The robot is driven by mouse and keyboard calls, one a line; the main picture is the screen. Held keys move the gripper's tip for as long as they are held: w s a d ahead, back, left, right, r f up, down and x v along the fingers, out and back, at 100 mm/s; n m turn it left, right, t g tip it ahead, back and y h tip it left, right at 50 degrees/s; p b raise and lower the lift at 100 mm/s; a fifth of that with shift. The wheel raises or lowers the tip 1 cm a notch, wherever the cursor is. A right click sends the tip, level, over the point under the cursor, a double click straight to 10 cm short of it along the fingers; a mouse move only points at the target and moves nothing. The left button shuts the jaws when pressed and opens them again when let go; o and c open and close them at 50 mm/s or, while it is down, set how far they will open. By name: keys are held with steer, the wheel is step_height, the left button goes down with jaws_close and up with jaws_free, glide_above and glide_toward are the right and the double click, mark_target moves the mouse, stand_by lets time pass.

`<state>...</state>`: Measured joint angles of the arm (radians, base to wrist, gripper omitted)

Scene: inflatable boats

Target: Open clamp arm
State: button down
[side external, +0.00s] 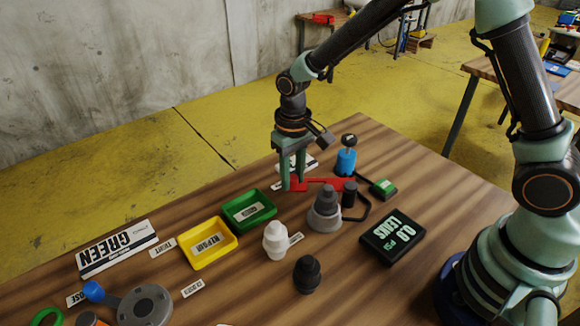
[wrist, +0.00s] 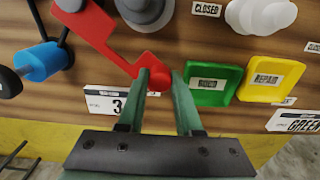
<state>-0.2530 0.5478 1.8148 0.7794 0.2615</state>
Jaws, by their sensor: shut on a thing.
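The red clamp arm (side external: 328,183) reaches left from beside a dark upright post (side external: 349,194), low over the table behind a grey valve piece (side external: 324,212). In the wrist view the red arm (wrist: 100,32) runs diagonally to a rounded end. My gripper (side external: 293,186) points straight down at the arm's left end. In the wrist view my gripper (wrist: 161,78) has its two fingers on either side of that rounded end, shut on it. The fingers hide part of the end.
A green tray (side external: 226,222) and a yellow tray (side external: 185,254) lie left of my gripper. A blue cylinder (side external: 346,163) stands behind the clamp arm. A white piece (side external: 275,241), a black piece (side external: 307,275) and a black display (side external: 370,245) stand in front.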

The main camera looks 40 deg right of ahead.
steer(key=shift+w+d+m, duration=0.95)
steer(key=shift+w+m, duration=0.1)
steer(key=shift+m, duration=0.25)
steer(key=shift+w+d+r+m, duration=0.1)
steer(key=shift+w+d+m, duration=0.5)
steer(key=shift+d+m, duration=0.3)
steer(key=shift+d, duration=0.1)
steer(key=c, duration=0.6)
jaws_free()
step_height(320, 180, up, 12)
